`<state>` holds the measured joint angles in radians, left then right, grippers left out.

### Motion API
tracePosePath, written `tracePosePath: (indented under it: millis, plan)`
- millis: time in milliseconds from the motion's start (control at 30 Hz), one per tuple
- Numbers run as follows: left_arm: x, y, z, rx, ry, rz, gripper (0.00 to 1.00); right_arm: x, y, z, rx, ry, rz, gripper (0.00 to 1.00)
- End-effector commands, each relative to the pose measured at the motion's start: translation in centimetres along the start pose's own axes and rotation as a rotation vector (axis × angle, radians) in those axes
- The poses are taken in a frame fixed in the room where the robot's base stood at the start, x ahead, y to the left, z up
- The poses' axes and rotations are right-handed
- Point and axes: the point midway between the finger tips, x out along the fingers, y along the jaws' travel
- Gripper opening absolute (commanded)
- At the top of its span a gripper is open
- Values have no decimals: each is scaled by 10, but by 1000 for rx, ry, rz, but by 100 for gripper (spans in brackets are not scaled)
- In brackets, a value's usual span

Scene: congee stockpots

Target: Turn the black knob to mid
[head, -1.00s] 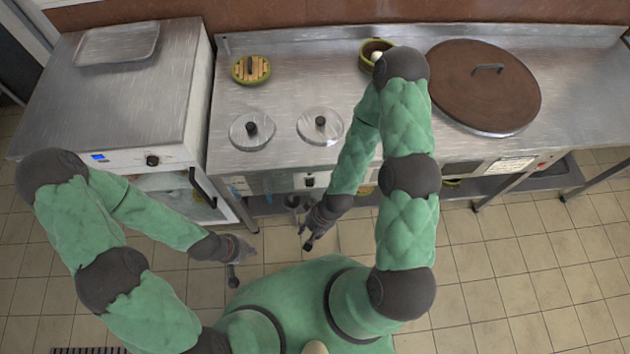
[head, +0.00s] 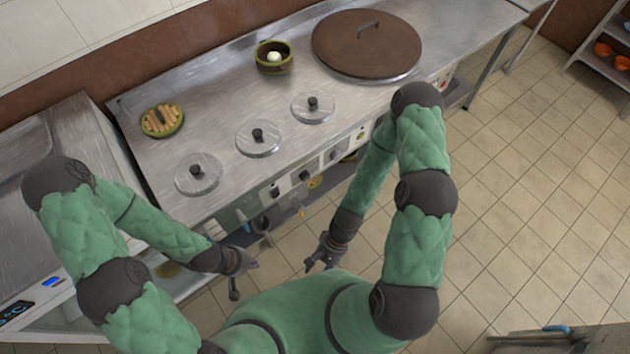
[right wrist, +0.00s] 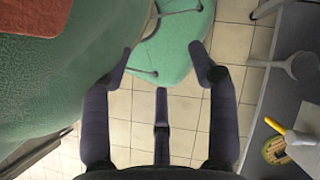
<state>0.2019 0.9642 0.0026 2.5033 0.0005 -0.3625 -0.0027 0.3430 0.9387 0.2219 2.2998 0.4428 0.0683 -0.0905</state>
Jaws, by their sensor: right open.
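Several small black knobs sit on the front panel of the steel counter in the head view, among them a left one (head: 275,190), a middle one (head: 304,175) and a right one (head: 333,155). Their pointer settings are too small to read. My right gripper (head: 317,266) is open and empty, low in front of the counter and apart from the knobs. Its spread fingers also show in the right wrist view (right wrist: 160,68), over floor tiles. My left gripper (head: 247,267) hangs low near the counter's left front; its finger opening is unclear.
A white appliance with a blue display (head: 52,281) stands left.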

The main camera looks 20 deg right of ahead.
Motion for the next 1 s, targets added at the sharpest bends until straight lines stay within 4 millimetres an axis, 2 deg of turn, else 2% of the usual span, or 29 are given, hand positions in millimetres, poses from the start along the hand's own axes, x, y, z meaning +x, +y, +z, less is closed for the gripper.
tracePosePath:
  millis: [33,133,267,367,433,533,667,700,800,900,1000]
  plan:
    - [4,-2,0,-1,0,0,0,10,-1,10,109,-93,-36,60]
    - [8,-3,0,-1,0,0,0,16,-19,31,317,-278,-146,60]
    - [14,-5,-1,-1,0,0,0,11,-60,37,567,-489,-363,60]
    - [18,-7,-1,-1,0,0,0,-4,-95,21,739,-617,-580,60]
    - [21,-8,-1,-1,0,0,0,-18,-115,-1,850,-684,-754,60]
    - [25,-9,-1,-1,1,0,0,-43,-130,-45,991,-737,-1029,60]
    - [29,-11,-1,-1,1,0,0,-75,-124,-105,1124,-728,-1379,60]
    - [30,-11,-1,-1,1,0,0,-84,-118,-121,1153,-711,-1474,60]
    - [32,-12,-2,-1,1,0,0,-100,-98,-152,1204,-658,-1668,60]
    - [34,-12,-2,-1,1,0,0,-111,-82,-170,1231,-610,-1793,60]
    - [34,-12,-2,-1,1,0,0,-116,-74,-178,1241,-582,-1854,60]
